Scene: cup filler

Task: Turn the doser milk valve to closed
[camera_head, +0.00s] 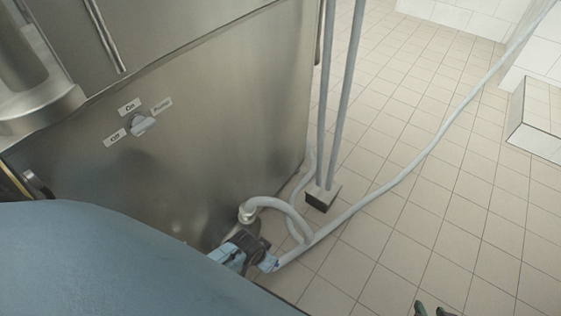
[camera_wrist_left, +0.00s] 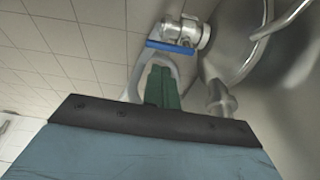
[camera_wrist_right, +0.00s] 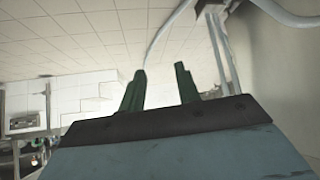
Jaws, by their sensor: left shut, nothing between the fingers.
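A metal valve (camera_wrist_left: 185,30) with a flat blue handle (camera_wrist_left: 172,47) shows in the left wrist view, beside a large rounded metal surface. The handle lies crosswise, just beyond my left gripper (camera_wrist_left: 163,66). That gripper's green fingers are together and hold nothing. I cannot tell whether they touch the handle. I cannot pick out this valve or the left fingers in the head view, where my blue arm covers the lower left. My right gripper (camera_wrist_right: 155,80) is open and empty in the right wrist view; its fingertips also show at the bottom of the head view (camera_head: 432,309).
A steel cabinet (camera_head: 220,100) carries a knob (camera_head: 143,124) with several labels. A pump-like unit (camera_head: 247,247) with grey hoses (camera_head: 425,150) sits at its lower edge. Two grey pipes (camera_head: 338,90) stand on a dark-sided foot (camera_head: 322,196). The tiled floor (camera_head: 440,220) is mostly clear to the right.

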